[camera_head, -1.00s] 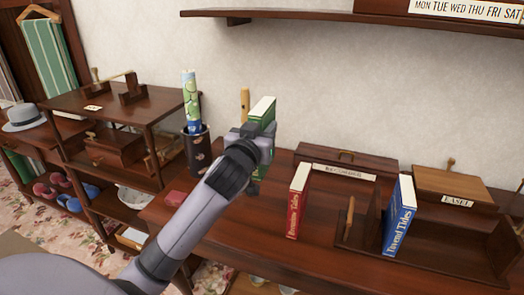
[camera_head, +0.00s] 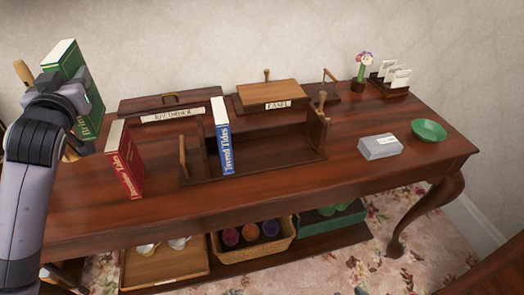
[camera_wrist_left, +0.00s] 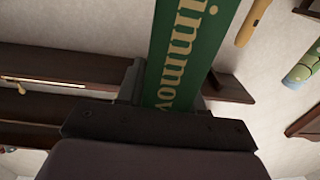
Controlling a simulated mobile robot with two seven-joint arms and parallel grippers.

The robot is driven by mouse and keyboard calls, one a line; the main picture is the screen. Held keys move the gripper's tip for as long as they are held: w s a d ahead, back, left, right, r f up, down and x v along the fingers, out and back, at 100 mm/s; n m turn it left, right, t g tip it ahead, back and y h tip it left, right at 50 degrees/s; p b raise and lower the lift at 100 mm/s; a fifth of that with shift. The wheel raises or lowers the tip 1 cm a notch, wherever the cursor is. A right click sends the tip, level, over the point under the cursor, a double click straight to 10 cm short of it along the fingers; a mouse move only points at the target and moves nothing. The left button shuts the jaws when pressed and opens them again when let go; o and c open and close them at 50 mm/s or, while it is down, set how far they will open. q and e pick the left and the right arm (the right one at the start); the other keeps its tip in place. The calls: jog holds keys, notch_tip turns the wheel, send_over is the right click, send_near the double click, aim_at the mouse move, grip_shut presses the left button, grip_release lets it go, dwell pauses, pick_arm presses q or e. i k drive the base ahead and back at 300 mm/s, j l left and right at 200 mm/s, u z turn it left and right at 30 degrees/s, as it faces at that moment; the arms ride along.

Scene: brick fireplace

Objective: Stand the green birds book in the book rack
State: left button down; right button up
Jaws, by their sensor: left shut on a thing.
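My left gripper (camera_head: 62,98) is shut on the green book (camera_head: 92,98), held upright above the table's left end. In the left wrist view the green book (camera_wrist_left: 185,50) fills the top middle, with pale lettering on it. The book rack (camera_head: 285,152) is a dark wooden tray with upright ends on the table, right of the gripper. A blue book (camera_head: 222,140) stands in the rack's left part, and the rack floor to its right is bare. A red book (camera_head: 125,160) stands on the table, left of the rack. My right gripper is not in view.
Behind the rack are a dark wooden box (camera_head: 150,103) and a box labelled EASEL (camera_head: 268,94). To the right are a grey box (camera_head: 380,146), a green bowl (camera_head: 428,130), a flower pot (camera_head: 358,85) and a card holder (camera_head: 390,88). Bare tabletop lies in front of the rack.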

aim_at(252, 155)
jog(key=i+l, duration=0.1)
jog(key=l, duration=0.35)
jog(key=i+l, duration=0.1)
jog(key=l, duration=0.85)
jog(key=i+l, duration=0.15)
jog(key=l, duration=0.3)
